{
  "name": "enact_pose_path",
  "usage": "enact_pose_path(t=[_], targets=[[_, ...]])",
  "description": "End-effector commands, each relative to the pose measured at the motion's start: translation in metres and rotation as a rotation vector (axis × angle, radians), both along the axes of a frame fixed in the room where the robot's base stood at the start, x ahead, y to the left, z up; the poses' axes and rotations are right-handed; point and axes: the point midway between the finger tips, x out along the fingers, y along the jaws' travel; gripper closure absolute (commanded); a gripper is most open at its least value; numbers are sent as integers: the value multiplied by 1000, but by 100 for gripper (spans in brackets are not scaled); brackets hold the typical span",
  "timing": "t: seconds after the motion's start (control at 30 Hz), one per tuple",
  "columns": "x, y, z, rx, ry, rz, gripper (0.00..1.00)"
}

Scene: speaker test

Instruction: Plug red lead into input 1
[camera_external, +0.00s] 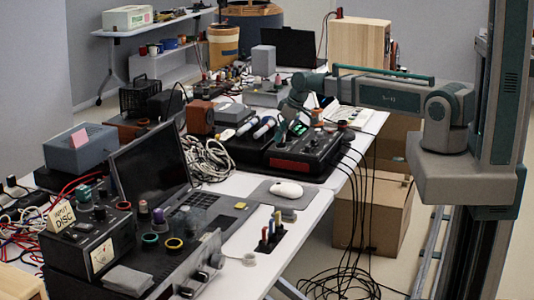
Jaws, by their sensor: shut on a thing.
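My gripper (283,132) is at the end of my arm, low over the black box with the red front panel (291,165) at mid-table. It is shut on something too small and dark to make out. Red leads (70,186) lie among other cables at the left edge. A small holder (270,246) on the near table bears upright blue, yellow and red plugs. A black meter box (85,255) at front left carries a sign reading "INPUT DISC" (61,216). I cannot make out which socket is input 1.
An open laptop (150,165), a white mouse (288,189) on a grey pad and a grey box (80,148) crowd the tables. Black cables (345,215) hang off the right edge. Cardboard boxes (372,212) stand beneath.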

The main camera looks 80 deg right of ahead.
Motion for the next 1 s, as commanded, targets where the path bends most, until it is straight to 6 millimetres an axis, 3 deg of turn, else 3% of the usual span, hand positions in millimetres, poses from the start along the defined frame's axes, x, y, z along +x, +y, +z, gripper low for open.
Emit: enact_pose_path(t=[0.9,0.93,1.0], targets=[[0,0,-5,0,0,0,100],[0,0,-5,0,0,0,73],[0,0,-5,0,0,0,61]])
